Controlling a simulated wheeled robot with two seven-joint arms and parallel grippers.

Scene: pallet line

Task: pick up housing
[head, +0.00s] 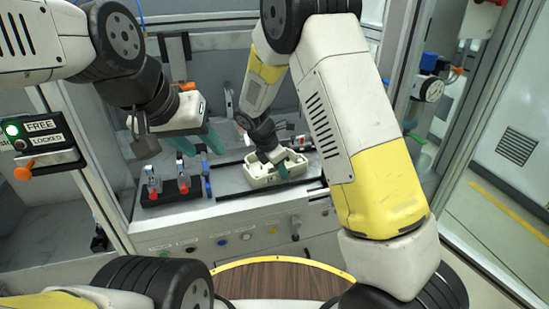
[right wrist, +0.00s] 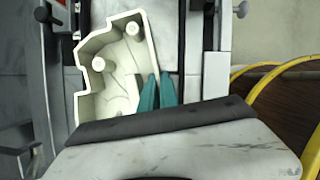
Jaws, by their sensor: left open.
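The housing (head: 262,183) is a cream, open-topped part with raised walls, lying on the grey worktop at the middle of the head view. In the right wrist view the housing (right wrist: 107,85) shows its hollow inside with round posts. My right gripper (head: 283,170) is down at it. In the right wrist view its two teal fingers (right wrist: 158,76) stand close together with the housing's side wall between them, and look shut on that wall. My left gripper (head: 202,147) is open and empty, above the worktop to the left of the housing.
Red-and-silver clamps on a black base (head: 171,190) stand on the worktop at left. A panel with FREE and LOCKED labels (head: 42,140) is at far left. Buttons (head: 222,241) line the worktop's front. A round wooden surface with a yellow rim (head: 275,280) is in front.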

